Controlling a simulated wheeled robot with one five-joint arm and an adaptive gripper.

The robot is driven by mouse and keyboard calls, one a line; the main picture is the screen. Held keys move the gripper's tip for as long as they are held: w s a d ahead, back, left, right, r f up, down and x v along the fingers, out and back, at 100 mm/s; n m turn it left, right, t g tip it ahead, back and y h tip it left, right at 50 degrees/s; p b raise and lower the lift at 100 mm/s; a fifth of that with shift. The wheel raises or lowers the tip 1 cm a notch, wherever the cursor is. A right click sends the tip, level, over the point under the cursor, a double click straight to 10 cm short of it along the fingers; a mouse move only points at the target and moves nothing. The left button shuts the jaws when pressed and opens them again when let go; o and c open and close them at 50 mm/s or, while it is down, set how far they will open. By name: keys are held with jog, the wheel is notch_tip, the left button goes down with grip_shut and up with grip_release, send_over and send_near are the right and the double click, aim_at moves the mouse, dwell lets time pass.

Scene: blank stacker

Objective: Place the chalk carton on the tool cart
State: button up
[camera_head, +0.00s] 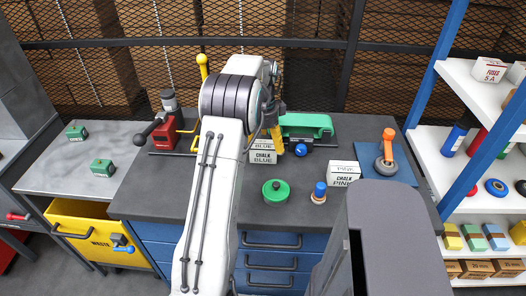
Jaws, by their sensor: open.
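A white chalk carton marked "CHALK BLUE" (262,156) stands on the dark top of the blue-drawered bench (235,210), just right of my arm. A second white carton marked "CHALK PINE" (342,174) stands farther right. My gripper (274,134) is open, partly hidden behind my arm, at the back right of the "CHALK BLUE" carton; contact cannot be told. A grey-topped unit with a yellow "WASTE" drawer (92,236) stands at the left; whether it is the tool cart cannot be told.
Two green blocks (102,168) rest on the left grey top, with bare room around them. A red press-like tool (168,130), a green machine (305,125), a green disc (276,191), a blue-knobbed piece (319,192) and an orange-handled tool (387,150) crowd the bench. White shelves (450,155) stand right.

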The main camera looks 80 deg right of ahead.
aim_at(263, 146)
notch_tip(263, 146, up, 8)
jog(key=shift+f+p, duration=0.15)
jog(key=shift+p, duration=0.2)
